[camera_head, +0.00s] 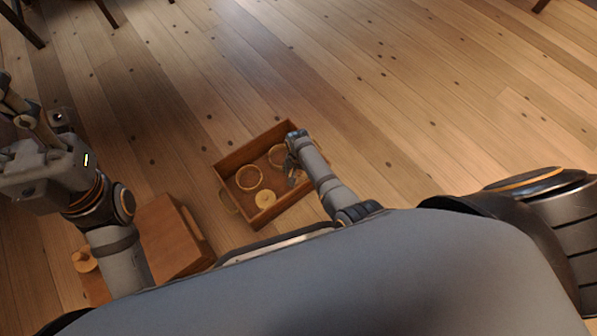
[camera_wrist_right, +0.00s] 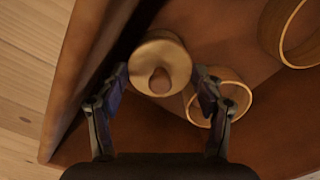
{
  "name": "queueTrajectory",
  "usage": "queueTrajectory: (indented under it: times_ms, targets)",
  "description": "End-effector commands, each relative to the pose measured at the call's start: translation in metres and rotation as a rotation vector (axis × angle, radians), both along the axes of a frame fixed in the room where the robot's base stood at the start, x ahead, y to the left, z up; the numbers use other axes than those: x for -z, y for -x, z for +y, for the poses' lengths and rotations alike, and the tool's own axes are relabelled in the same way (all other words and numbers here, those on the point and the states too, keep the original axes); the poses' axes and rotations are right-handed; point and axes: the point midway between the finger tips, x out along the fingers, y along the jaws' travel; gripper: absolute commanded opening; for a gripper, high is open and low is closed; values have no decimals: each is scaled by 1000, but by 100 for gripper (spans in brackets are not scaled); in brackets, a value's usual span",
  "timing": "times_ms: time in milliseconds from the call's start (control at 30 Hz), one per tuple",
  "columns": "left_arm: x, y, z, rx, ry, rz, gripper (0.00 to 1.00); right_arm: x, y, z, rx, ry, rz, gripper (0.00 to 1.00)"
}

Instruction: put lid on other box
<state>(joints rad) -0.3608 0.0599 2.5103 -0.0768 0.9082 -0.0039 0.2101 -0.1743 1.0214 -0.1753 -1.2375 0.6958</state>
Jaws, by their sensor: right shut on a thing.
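My right gripper (camera_head: 291,160) is down at the right end of an open wooden tray (camera_head: 229,163). In the right wrist view, its two fingers (camera_wrist_right: 162,84) are shut on a pale round lid (camera_wrist_right: 147,52) with a small knob. An open round box (camera_wrist_right: 242,97) is just beside and below the lid there. Another open round box (camera_wrist_right: 264,30) stands at the upper right. In the head view, the tray holds two open round boxes (camera_head: 239,181) and (camera_head: 271,153), and a round pale disc (camera_head: 265,199) with a knob. My left gripper (camera_head: 30,125) is at the far left; its fingers are unclear.
A closed-looking brown wooden block or case (camera_head: 165,238) stands left of the tray. A small turned wooden piece (camera_head: 85,262) is by my left arm. The tray wall (camera_wrist_right: 80,70) is close to the left finger in the right wrist view.

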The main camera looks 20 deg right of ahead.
Motion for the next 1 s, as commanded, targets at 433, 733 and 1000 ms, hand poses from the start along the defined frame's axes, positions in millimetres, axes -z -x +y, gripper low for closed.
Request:
queueTrajectory:
  times_ms: [433, 733, 1000]
  targets:
    - [0, 0, 0, 0, 0, 0, 40, 0, 0, 0, 0, 0, 0, 94]
    - [0, 0, 0, 0, 0, 0, 40, 0, 1, 0, 0, 2, 1, 100]
    - [0, 0, 0, 0, 0, 0, 40, 0, 1, -1, 0, 1, 2, 100]
